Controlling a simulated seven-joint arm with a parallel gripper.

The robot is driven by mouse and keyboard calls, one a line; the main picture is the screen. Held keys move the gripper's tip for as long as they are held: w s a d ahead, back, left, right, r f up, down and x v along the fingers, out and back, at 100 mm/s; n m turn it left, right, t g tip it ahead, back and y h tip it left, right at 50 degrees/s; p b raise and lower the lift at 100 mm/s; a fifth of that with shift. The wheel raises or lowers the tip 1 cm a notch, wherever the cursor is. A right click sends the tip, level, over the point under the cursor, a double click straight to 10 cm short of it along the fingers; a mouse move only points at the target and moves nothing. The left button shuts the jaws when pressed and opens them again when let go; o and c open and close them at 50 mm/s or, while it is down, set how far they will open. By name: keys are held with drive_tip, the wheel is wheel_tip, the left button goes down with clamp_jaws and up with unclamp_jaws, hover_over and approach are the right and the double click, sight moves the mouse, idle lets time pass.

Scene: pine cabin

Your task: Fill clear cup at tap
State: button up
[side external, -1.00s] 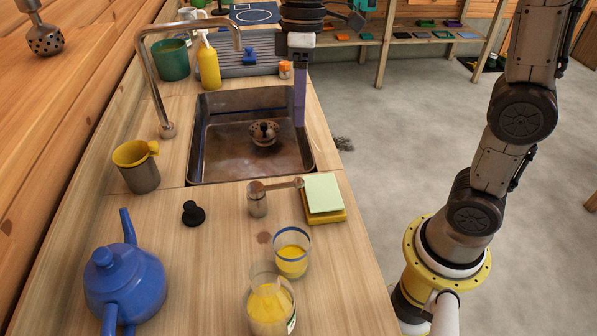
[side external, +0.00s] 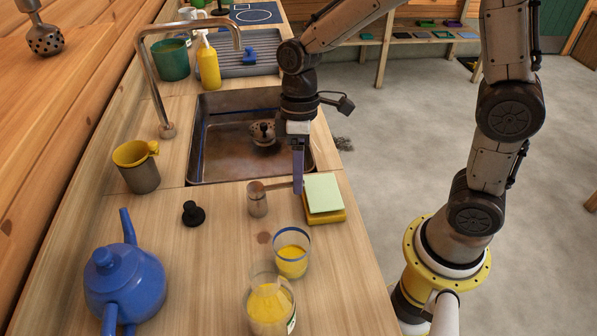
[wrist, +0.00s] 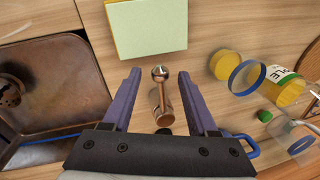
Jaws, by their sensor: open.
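A clear cup (side external: 291,262) with a blue rim and yellow in its lower part stands on the counter in front of the sink; it also shows in the wrist view (wrist: 248,78). The tall curved tap (side external: 147,75) arches over the sink (side external: 225,165). A metal lever (side external: 257,200) with a ball-ended arm stands at the sink's near edge; in the wrist view its ball (wrist: 160,73) appears between my fingers. My gripper (side external: 298,190) is open and empty, fingers down near the ball end. Contact with the lever cannot be told.
A green-topped sponge or pad block (side external: 323,194) lies close right of my gripper. A clear yellow-filled jar (side external: 270,308) stands before the cup. A black knob (side external: 193,213), blue teapot (side external: 125,283) and yellow-rimmed mug (side external: 138,172) stand left. Counter between them is clear.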

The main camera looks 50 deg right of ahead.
drive_tip(key=shift+f, duration=0.2)
clamp_jaws()
idle(1.4)
